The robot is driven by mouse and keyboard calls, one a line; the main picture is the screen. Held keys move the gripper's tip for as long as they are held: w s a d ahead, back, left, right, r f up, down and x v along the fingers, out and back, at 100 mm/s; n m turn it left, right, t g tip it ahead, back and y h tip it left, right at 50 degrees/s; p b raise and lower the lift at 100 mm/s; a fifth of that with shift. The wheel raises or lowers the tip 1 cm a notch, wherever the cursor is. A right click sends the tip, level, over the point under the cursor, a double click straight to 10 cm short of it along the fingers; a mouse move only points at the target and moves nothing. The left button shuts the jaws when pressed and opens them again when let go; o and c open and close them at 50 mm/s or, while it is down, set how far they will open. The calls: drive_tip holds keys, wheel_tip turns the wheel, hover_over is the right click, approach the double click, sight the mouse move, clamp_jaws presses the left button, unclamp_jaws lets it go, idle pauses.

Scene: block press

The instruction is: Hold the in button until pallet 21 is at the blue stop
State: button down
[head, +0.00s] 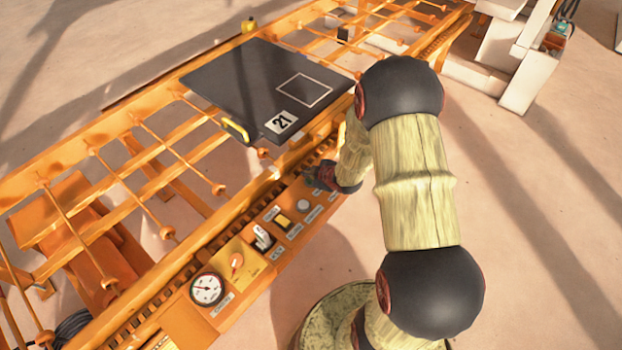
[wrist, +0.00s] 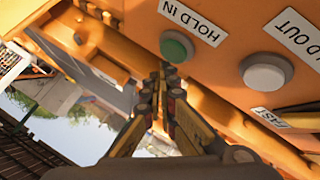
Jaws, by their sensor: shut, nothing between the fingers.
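Pallet 21 (head: 225,90), a dark grey plate with a white "21" label and a white square outline, lies on the orange roller frame in the head view. The in button (wrist: 176,46) is green and sits under a "HOLD IN" label in the wrist view. My gripper (wrist: 166,72) is shut and empty, its fingertips just beside the green button's lower edge. I cannot tell whether they touch it. In the head view my gripper (head: 318,178) is over the control panel, partly hidden by my arm. I cannot make out the blue stop.
A white button (wrist: 264,72) labelled as hold out is right of the green one. The orange panel (head: 222,262) also carries a round gauge (head: 207,289) and a switch (head: 263,238). Open roller frame (head: 110,175) lies left of the pallet. White blocks stand at upper right.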

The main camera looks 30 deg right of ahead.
sight(309, 180)
drive_tip(key=shift+r+p, duration=2.05)
drive_tip(key=shift+r, duration=0.5)
